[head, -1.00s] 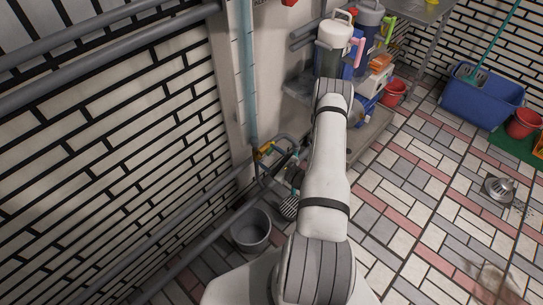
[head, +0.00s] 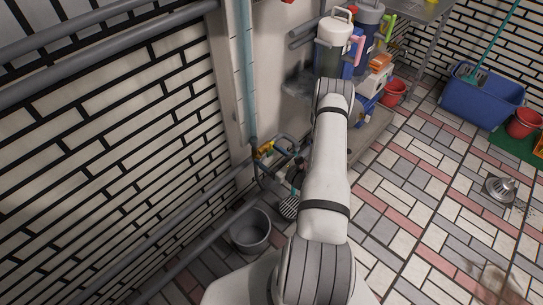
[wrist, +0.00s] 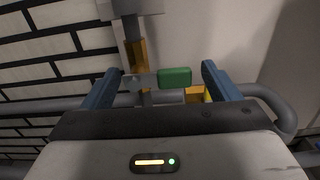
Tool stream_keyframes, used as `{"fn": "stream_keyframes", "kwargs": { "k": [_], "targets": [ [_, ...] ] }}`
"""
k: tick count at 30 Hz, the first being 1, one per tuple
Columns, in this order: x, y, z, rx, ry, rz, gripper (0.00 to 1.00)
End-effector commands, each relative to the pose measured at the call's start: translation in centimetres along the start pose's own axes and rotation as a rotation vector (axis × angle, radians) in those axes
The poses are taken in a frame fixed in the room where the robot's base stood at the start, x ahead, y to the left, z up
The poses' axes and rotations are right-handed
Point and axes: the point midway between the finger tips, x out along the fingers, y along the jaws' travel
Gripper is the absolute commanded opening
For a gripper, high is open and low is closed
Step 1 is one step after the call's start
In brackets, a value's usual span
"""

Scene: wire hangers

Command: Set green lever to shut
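The green lever (wrist: 174,78) shows in the wrist view as a short green grip on a grey metal arm, lying roughly level across the picture. The grey arm joins a brass-coloured valve (wrist: 138,56) on a vertical pipe. My gripper (wrist: 163,77) is open, its two blue fingers on either side of the lever, with gaps to the green grip. Whether the lever lies at fingertip depth is hard to tell. In the head view the yellow valve (head: 265,148) is on the pipes by the wall. My arm hides most of my gripper there.
Grey pipes (head: 205,182) run along the tiled wall left of the valve. A grey bucket (head: 250,231) stands on the floor below. A shelf with jugs, including a white-topped one (head: 334,35), is behind my arm. Tiled floor at the right is mostly clear.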

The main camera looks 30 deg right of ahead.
Motion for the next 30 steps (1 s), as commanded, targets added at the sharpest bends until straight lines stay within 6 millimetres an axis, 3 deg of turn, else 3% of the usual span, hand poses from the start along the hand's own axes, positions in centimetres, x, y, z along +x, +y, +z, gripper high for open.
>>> {"fn": "stream_keyframes", "kwargs": {
  "k": [10,22,30],
  "targets": [
    [-0.4,0.1,-0.1,0.002,0.003,0.002,0.87],
    [-6.2,-0.1,0.0,0.001,0.002,-0.002,0.87],
    [-7.5,0.0,-0.1,0.001,0.001,0.002,0.87]
  ]
}}
